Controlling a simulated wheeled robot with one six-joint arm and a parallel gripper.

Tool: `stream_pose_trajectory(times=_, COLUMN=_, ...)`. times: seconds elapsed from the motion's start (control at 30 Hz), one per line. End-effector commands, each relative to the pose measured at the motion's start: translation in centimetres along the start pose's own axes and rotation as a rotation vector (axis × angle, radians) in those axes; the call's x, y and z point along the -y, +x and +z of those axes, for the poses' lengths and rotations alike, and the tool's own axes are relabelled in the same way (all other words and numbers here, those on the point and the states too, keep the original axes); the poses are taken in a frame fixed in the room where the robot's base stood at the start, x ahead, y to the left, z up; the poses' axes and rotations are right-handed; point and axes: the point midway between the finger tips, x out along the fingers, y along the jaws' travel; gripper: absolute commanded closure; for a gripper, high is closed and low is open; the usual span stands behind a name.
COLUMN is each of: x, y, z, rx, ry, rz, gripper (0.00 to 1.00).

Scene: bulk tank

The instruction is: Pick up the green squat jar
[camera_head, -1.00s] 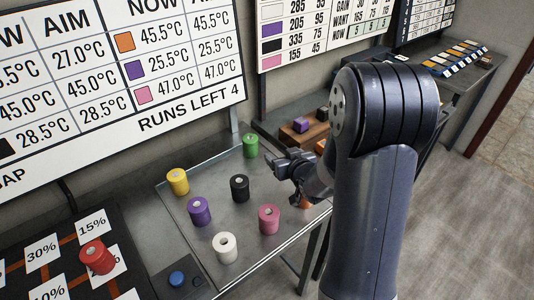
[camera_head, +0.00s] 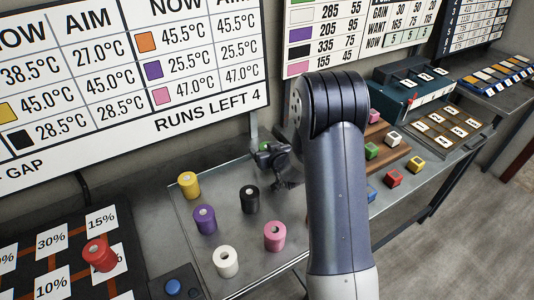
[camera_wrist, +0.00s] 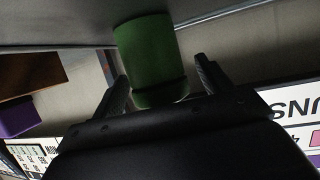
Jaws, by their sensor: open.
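The green squat jar (camera_wrist: 146,45) is large in the wrist view, between the two fingers of my gripper (camera_wrist: 161,75). The fingers are open, one on each side of it, with a visible gap at the right finger. Contact at the left finger is unclear. In the head view, my gripper (camera_head: 272,158) is at the back right of the metal tray table, and only a bit of the green jar (camera_head: 266,147) shows behind it.
On the tray (camera_head: 188,238) stand yellow (camera_head: 189,185), purple (camera_head: 205,219), black (camera_head: 250,199), pink (camera_head: 275,236) and white (camera_head: 225,262) jars. A red jar (camera_head: 99,255) is on the percent board at left. Coloured blocks lie on the bench at right.

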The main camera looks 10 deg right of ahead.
Motion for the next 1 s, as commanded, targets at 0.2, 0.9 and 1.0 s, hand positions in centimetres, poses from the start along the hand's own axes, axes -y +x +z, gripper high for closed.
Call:
stream_pose_trajectory(times=0.2, x=0.0, y=1.6, z=-0.1, rx=0.0, ry=0.001, rz=0.001, gripper=0.26)
stream_pose_trajectory(times=0.9, x=0.0, y=1.6, z=-0.1, rx=-0.001, ry=0.0, rz=0.001, gripper=0.65)
stream_pose_trajectory(times=1.0, x=0.0, y=1.6, z=-0.1, rx=-0.001, ry=0.0, rz=0.001, gripper=0.73)
